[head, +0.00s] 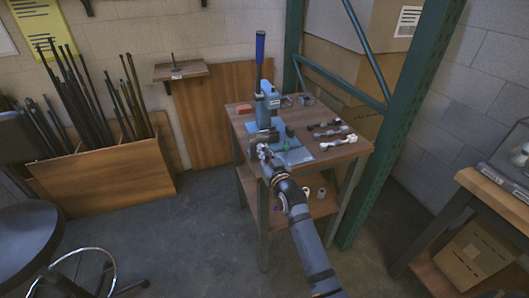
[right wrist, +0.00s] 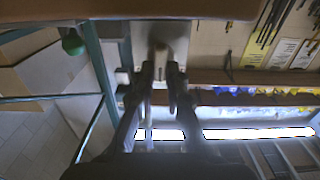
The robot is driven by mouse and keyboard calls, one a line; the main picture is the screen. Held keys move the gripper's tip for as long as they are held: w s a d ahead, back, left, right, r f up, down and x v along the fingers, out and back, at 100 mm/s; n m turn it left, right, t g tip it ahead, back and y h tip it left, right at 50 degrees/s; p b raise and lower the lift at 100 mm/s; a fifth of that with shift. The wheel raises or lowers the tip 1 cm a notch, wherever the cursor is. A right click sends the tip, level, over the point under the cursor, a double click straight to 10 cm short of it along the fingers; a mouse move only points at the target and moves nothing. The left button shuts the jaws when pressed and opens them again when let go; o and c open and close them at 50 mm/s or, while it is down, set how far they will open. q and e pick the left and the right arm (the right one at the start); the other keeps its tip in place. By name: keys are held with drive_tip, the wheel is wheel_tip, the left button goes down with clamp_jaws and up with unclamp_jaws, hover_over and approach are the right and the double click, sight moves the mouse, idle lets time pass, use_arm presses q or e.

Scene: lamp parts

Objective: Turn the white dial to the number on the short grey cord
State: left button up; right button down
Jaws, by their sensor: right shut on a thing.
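My right gripper (head: 263,152) reaches the front left of a small wooden table (head: 345,150), close to a blue lever press (head: 268,100). In the right wrist view, my right gripper (right wrist: 160,80) is shut on a pale thing (right wrist: 160,35) at its fingertips. Whether this is the white dial I cannot tell, and no number is readable. Small dark and pale parts (head: 338,141) lie on the right of the table top; I cannot make out a short grey cord among them. My left gripper is out of view.
A green knob (head: 288,131) is close right of my gripper. An orange block (head: 244,108) lies at the table's back left. A green rack post (head: 400,110) stands right of the table. A bin of dark rods (head: 110,175) and a stool (head: 40,240) are left, with clear floor between.

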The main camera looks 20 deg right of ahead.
drive_tip(key=shift+r+m+p, duration=0.15)
drive_tip(key=shift+m+p, duration=0.55)
drive_tip(key=shift+p, duration=0.15)
drive_tip(key=m+p, duration=0.2)
drive_tip(key=shift+d+m, duration=0.2)
drive_tip(key=shift+m, duration=0.1)
drive_tip(key=shift+d+m+p, duration=0.1)
drive_tip(key=shift+m+p, duration=0.65)
drive_tip(key=shift+m, duration=0.45)
drive_tip(key=shift+d+f+m+p, duration=0.1)
drive_tip(key=shift+f+m+p, duration=0.1)
drive_tip(key=shift+m, duration=0.65)
drive_tip(key=shift+d+f+m+p, duration=0.1)
drive_tip(key=shift+f+m+p, duration=0.1)
drive_tip(key=shift+m, duration=0.65)
drive_tip(key=c, duration=1.4)
unclamp_jaws()
drive_tip(key=shift+o, duration=0.2)
